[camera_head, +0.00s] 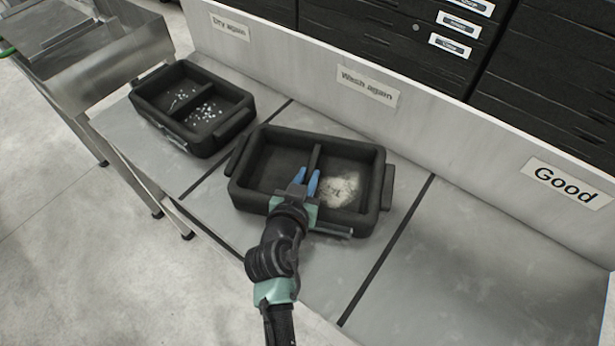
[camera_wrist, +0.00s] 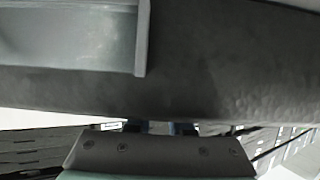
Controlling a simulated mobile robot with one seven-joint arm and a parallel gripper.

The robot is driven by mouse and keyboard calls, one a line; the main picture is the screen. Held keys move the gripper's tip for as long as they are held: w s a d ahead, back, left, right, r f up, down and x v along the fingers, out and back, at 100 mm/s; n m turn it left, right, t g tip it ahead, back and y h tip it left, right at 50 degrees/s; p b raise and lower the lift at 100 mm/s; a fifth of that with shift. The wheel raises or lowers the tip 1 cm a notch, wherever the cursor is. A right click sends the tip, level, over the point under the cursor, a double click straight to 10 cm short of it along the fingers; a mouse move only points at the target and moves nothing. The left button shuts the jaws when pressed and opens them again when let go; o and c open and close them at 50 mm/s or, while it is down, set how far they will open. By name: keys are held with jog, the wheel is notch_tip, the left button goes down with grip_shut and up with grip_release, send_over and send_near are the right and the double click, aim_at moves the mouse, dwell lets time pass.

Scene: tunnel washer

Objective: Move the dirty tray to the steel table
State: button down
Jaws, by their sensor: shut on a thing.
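The dirty tray (camera_head: 250,197) is black with two compartments. A pale, powdery stain (camera_head: 341,188) covers much of its right compartment; the left one looks clean. It is over the middle section of the grey worktop, below the "Wash again" label. My gripper (camera_head: 305,183) is shut on the tray's near wall, close to the divider, with its blue fingertips showing inside. In the wrist view the dark tray wall (camera_wrist: 215,70) fills the upper part, and the fingers are mostly hidden. I cannot tell if the tray touches the worktop. A steel table (camera_head: 75,50) with raised sides stands at the upper left.
A second black tray (camera_head: 158,77) with white droplets sits in the left section, by "Dry again". The right section (camera_head: 490,262), by "Good", is empty. A raised back panel (camera_head: 440,133) with labels runs along the worktop. Black drawers stand behind. Open floor lies at left.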

jog(key=c, duration=0.8)
grip_release()
